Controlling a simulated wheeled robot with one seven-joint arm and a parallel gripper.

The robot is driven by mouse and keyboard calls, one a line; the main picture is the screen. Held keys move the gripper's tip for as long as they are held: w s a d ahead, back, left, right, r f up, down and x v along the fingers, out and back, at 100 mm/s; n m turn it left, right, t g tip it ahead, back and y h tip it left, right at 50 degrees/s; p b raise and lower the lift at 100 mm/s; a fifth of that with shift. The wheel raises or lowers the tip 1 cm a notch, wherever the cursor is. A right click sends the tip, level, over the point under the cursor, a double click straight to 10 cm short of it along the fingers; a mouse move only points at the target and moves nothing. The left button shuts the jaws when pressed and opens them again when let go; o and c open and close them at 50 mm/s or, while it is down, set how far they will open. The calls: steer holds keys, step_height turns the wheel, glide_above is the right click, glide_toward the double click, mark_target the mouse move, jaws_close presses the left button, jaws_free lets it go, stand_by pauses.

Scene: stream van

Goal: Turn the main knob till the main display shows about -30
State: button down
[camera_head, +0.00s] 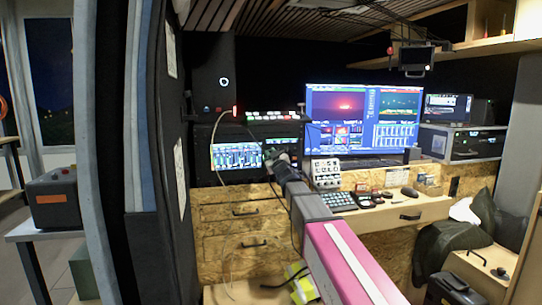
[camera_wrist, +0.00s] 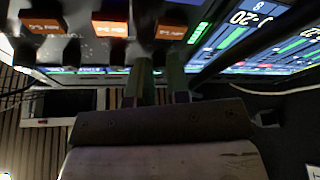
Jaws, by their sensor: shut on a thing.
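In the head view, my gripper (camera_head: 279,163) reaches the front of the dark rack console below the shelf. In the wrist view, my gripper's two fingers (camera_wrist: 160,68) point at the console panel and are shut on a knob, which they mostly hide. I cannot tell which one is the main display.
Other dark knobs (camera_wrist: 72,52) stand close beside my fingers. A blue screen (camera_wrist: 245,25) with green bars and a large "-20" is at the upper right. In the head view, a lit meter screen (camera_head: 236,156) is left of my gripper, and a large monitor (camera_head: 362,118) stands right.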

steer(key=shift+w+d+r+n+g+y, duration=0.1)
steer(key=shift+n+g+y, duration=0.45)
steer(key=shift+n, duration=1.15)
steer(key=shift+s+n+g+y, duration=0.1)
steer(key=shift+n+g+y, duration=0.15)
steer(key=shift+n+g, duration=0.95)
steer(key=shift+w+d+r+n+g+y, duration=0.15)
steer(key=shift+n+y, duration=0.25)
steer(key=shift+n, duration=1.8)
steer(key=shift+a+f+n, duration=0.1)
steer(key=shift+a+n, duration=0.05)
steer(key=shift+n, duration=0.15)
steer(key=c, duration=1.4)
jaws_free()
steer(key=v, duration=1.1)
